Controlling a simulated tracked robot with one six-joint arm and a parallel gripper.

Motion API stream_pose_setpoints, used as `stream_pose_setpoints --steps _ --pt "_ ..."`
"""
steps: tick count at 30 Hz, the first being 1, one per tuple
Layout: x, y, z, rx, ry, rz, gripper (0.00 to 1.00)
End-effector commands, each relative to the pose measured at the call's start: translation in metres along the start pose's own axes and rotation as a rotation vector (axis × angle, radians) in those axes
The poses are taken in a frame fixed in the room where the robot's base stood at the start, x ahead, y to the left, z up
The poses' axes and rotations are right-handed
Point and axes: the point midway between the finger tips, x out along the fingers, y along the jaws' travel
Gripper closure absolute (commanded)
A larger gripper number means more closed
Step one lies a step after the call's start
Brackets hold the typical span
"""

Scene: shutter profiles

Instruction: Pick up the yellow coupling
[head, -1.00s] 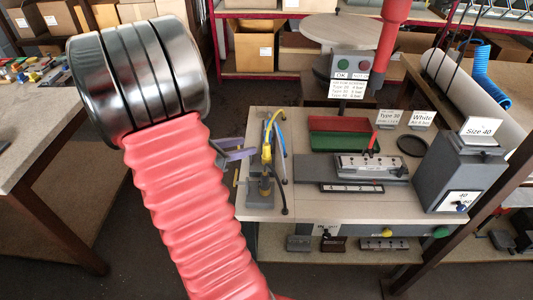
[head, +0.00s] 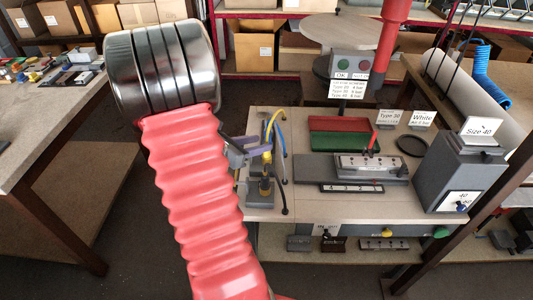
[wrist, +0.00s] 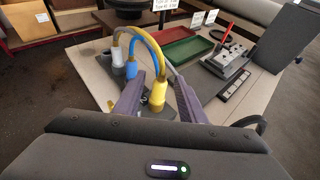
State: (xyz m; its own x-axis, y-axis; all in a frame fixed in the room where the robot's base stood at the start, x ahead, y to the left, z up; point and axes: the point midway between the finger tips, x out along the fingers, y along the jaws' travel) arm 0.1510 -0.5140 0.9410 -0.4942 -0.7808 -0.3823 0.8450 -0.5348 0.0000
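The yellow coupling (wrist: 158,93) stands upright at the end of a yellow hose in the wrist view. In the head view my gripper (head: 255,148) reaches in from the left at the bench's left edge.
A blue coupling (wrist: 132,70) and a white one (wrist: 117,56) with hoses stand close left of the yellow one. A green tray (head: 330,143), a red tray (head: 338,124) and a clamp fixture (head: 370,166) lie to the right. A grey Size 40 box (head: 462,170) stands at the far right.

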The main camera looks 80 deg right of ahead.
Motion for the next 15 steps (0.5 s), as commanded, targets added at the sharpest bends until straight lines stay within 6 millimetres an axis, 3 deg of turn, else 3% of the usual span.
stream_pose_setpoints --steps 9,15 --pt "0.039 -0.004 -0.002 0.0 0.001 -0.003 0.63" --pt "0.044 -0.003 -0.002 0.0 0.001 -0.001 0.63"
